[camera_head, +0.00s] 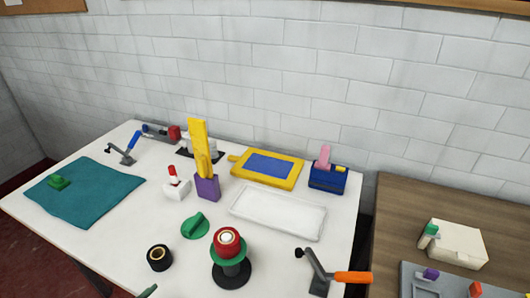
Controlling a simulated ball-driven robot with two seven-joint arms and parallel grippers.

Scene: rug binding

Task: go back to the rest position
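Neither of my grippers shows in the head view, and no arm of mine can be made out. The white table (105,235) fills the middle of the view. A teal rug piece (95,195) lies flat on its left part with a small green block (59,182) on it. A spool with a red top (228,243) and green disc stands on a black base near the front.
Clamps with a blue handle (133,141) and an orange handle (353,278) stand at back left and front right. A purple holder (207,187), white tray (278,212), yellow-framed pad (267,167) and blue box (327,178) stand between. A wooden table (400,215) is at right.

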